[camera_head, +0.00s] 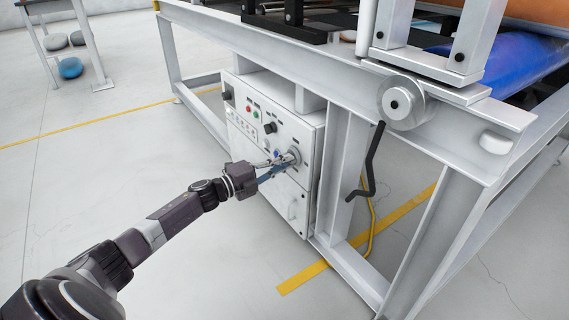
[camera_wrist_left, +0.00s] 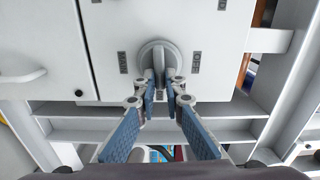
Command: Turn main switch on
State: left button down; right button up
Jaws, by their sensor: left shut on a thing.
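The main switch is a round grey rotary knob with a raised bar handle (camera_wrist_left: 159,60) on the front of a white control cabinet (camera_head: 299,208). In the wrist view the bar points up and down the picture. My left gripper (camera_head: 284,162) reaches the switch from the left in the head view. Its blue-padded fingers (camera_wrist_left: 161,94) are closed on the two sides of the bar's near end. In the head view the fingers partly hide the switch. My right gripper is not in view.
A white machine frame (camera_head: 344,180) surrounds the cabinet. A black crank handle (camera_head: 371,165) hangs at right.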

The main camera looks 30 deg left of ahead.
pick_arm(q)
jog(key=shift+d+f+m, duration=0.15)
jog(key=shift+f+m, duration=0.05)
jog(key=shift+m, duration=0.2)
jog(key=c, duration=2)
grip_release()
jog(key=shift+r, duration=0.1)
jog(key=v, duration=1.2)
